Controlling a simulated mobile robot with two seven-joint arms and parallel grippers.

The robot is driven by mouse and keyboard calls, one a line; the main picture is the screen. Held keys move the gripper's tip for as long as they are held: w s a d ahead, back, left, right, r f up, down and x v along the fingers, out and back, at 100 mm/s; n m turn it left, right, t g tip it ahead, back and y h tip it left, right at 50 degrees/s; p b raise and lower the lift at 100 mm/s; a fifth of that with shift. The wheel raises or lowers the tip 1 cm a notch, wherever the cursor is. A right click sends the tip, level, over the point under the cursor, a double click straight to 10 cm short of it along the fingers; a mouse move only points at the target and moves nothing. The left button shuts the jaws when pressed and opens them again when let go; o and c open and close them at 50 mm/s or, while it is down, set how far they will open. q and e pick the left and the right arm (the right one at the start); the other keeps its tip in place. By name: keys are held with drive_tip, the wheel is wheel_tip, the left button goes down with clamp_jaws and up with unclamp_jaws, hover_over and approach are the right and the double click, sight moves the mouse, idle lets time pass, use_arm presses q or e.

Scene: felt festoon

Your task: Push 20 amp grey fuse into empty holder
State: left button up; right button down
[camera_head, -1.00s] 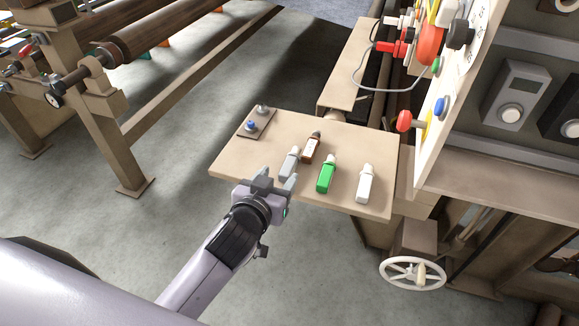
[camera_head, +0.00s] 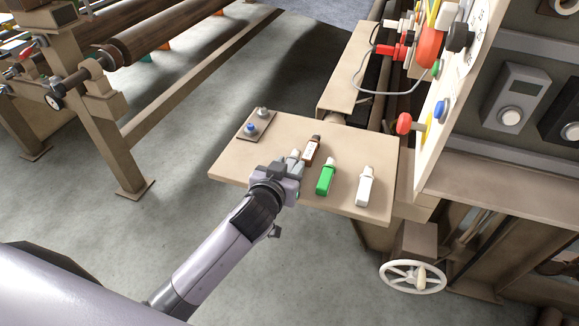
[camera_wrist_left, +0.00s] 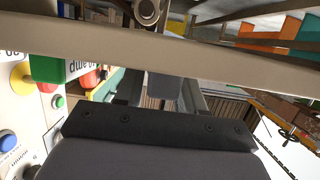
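The grey fuse (camera_head: 294,156) lies on the tan shelf (camera_head: 235,165), mostly hidden by my left gripper in the head view. My left gripper (camera_head: 289,164) is low over the shelf with its fingers around this fuse. In the left wrist view a grey block, apparently the fuse (camera_wrist_left: 162,86), shows between the gripper's fingers (camera_wrist_left: 160,92), with narrow gaps beside it, so the gripper looks open. A dark plate (camera_head: 262,128) with a blue and a grey post stands at the shelf's back left. I cannot identify an empty holder for certain. My right gripper is not in view.
A brown fuse (camera_head: 312,150) lies close beside the gripper. A green fuse (camera_head: 326,178) and a white fuse (camera_head: 365,186) lie further right. A panel with a red knob (camera_head: 404,122) rises at the right. A white handwheel (camera_head: 412,274) sits below the shelf.

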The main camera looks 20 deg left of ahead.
use_arm(q)
clamp_jaws()
drive_tip(key=shift+r, duration=0.65)
wheel_tip(320, 180, up, 19)
drive_tip(key=p, duration=0.3)
drive_tip(key=shift+p, duration=0.3)
drive_tip(key=shift+f, duration=0.15)
